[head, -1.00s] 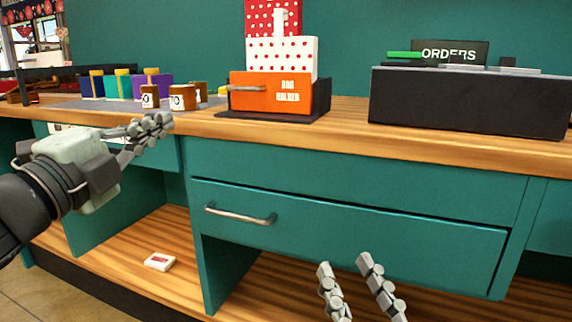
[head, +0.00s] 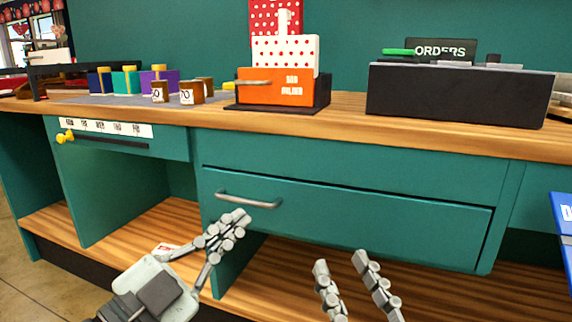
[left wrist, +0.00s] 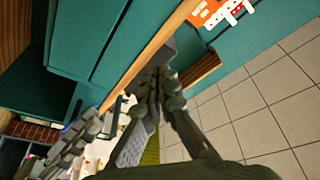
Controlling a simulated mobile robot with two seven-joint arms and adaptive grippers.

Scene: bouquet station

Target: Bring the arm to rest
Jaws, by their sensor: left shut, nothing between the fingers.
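My left gripper (head: 239,222) is low in front of the teal counter in the head view, just below the drawer handle (head: 248,200) in the picture. Its fingers are together with nothing between them; they also meet near the middle of the left wrist view (left wrist: 160,85). My right gripper (head: 341,265) is at the lower middle of the head view, its two fingers apart and empty. I cannot tell whether the left fingertips touch the drawer front.
The wooden counter top (head: 350,118) carries an orange box (head: 275,88), a black box (head: 455,95) and several small coloured blocks. A white-and-red packet (head: 165,248) on the lower shelf is partly hidden by my left gripper. A blue object (head: 563,225) is at the right edge.

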